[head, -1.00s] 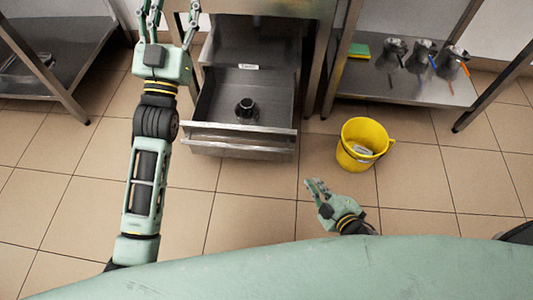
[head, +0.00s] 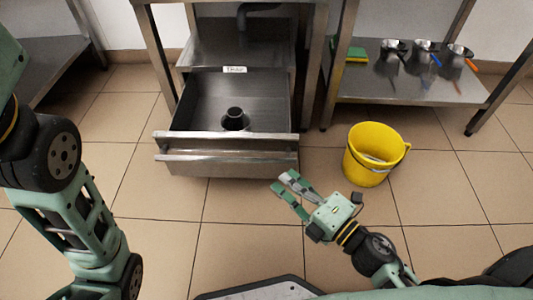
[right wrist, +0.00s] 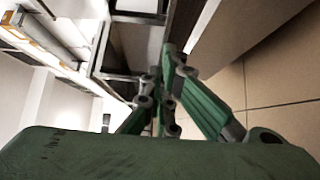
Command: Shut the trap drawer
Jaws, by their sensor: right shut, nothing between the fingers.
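The trap drawer (head: 180,118) is a steel drawer with a label reading TRAP (head: 235,69) at its back edge. It stands pulled out, with its front panel and handle bar (head: 228,158) toward me. A dark round fitting (head: 235,119) stands on its floor. My right gripper (head: 283,182) is shut and empty, in front of the drawer's right front corner and apart from it in the head view. Its fingers also show in the right wrist view (right wrist: 168,95). My left arm shows at the left edge; its gripper is out of the picture.
A yellow bucket (head: 370,165) stands on the floor right of the drawer. A steel shelf (head: 420,90) at the right holds several metal cups and a green-yellow sponge (head: 357,54). Another steel shelf (head: 50,60) is at the back left. Tiled floor before the drawer is free.

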